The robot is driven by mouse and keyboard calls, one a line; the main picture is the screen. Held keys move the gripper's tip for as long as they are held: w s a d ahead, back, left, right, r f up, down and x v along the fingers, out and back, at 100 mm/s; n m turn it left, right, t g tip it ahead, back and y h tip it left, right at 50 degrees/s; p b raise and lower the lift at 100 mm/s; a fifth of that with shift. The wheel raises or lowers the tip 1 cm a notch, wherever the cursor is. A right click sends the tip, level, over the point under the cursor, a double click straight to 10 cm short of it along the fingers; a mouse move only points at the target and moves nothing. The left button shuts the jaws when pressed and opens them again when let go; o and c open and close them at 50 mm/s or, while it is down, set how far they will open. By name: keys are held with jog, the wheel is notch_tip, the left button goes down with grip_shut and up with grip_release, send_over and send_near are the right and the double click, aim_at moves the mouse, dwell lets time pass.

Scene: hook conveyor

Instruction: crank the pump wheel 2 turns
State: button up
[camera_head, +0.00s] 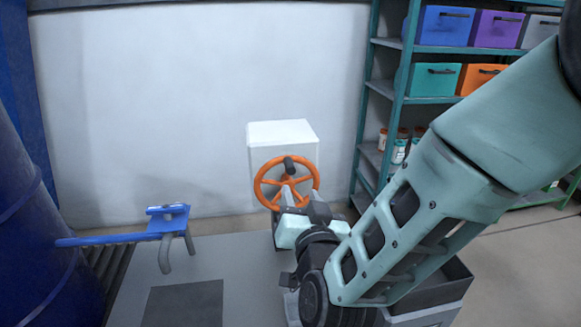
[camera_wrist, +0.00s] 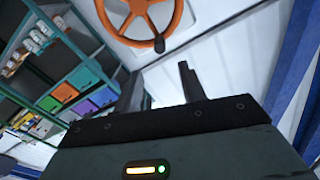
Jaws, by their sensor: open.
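The orange pump wheel (camera_head: 261,187) is upright on the front of a white box (camera_head: 283,132). Its dark crank handle (camera_head: 289,165) sticks out near the top of the rim. In the wrist view the wheel (camera_wrist: 126,39) is partly cut off at the top edge, with the dark handle (camera_wrist: 159,44) at its lower right. My gripper (camera_head: 300,193) is in front of the wheel and overlaps its lower part in the head view. Its fingers (camera_wrist: 161,68) are apart and empty, pointing toward the handle, which appears just beyond the tips. The exact gap in depth cannot be told.
A blue drum (camera_head: 40,240) stands at far left. A teal shelf (camera_head: 380,120) with coloured bins is at right. The white wall behind is clear.

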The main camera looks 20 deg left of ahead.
aim_at(292, 171)
jog(key=x, duration=1.1)
jog(key=shift+w+p, duration=0.1)
jog(key=shift+p, duration=0.2)
jog(key=shift+c, duration=0.3)
grip_shut()
